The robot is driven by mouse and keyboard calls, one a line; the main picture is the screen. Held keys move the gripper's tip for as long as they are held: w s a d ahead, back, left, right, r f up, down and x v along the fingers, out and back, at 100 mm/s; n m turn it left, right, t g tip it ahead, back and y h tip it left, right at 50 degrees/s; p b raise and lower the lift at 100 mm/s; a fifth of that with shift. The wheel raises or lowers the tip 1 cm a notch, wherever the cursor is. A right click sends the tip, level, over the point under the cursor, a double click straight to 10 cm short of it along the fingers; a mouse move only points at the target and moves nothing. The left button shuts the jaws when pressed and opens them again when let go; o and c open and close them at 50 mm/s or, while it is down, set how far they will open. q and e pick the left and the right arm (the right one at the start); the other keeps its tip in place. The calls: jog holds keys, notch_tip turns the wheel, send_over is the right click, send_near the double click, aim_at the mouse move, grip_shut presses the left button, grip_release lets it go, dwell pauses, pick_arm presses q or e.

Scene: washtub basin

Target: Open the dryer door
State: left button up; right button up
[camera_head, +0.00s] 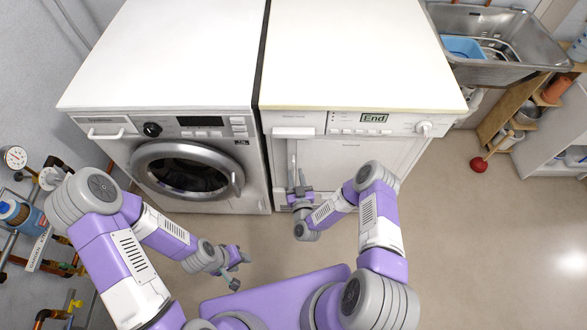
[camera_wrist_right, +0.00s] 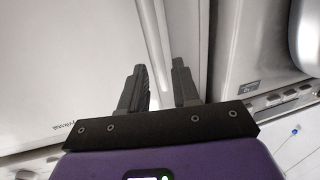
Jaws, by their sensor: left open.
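The dryer (camera_head: 355,65) is the right-hand white machine, with a display reading "End". Its flat front door (camera_head: 345,160) looks closed. A vertical bar handle (camera_head: 292,155) runs along the door's left side; it also shows in the right wrist view (camera_wrist_right: 152,35). My right gripper (camera_head: 300,190) is at the handle's lower end. In the right wrist view its fingers (camera_wrist_right: 160,92) are apart, with the bar's line running down between them; contact cannot be told. My left gripper (camera_head: 238,268) is open and empty, low in front of the washer.
A washer (camera_head: 185,125) with a round, shut door stands directly left of the dryer. Pipes and a gauge (camera_head: 14,157) line the left wall. A metal sink (camera_head: 490,45) and shelves are at the right. The floor (camera_head: 470,240) at the right front is clear.

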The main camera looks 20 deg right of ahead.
aim_at(294, 169)
jog(key=shift+w+d+b, duration=0.15)
jog(key=shift+w+b, duration=0.4)
jog(key=shift+w, duration=1.6)
grip_shut()
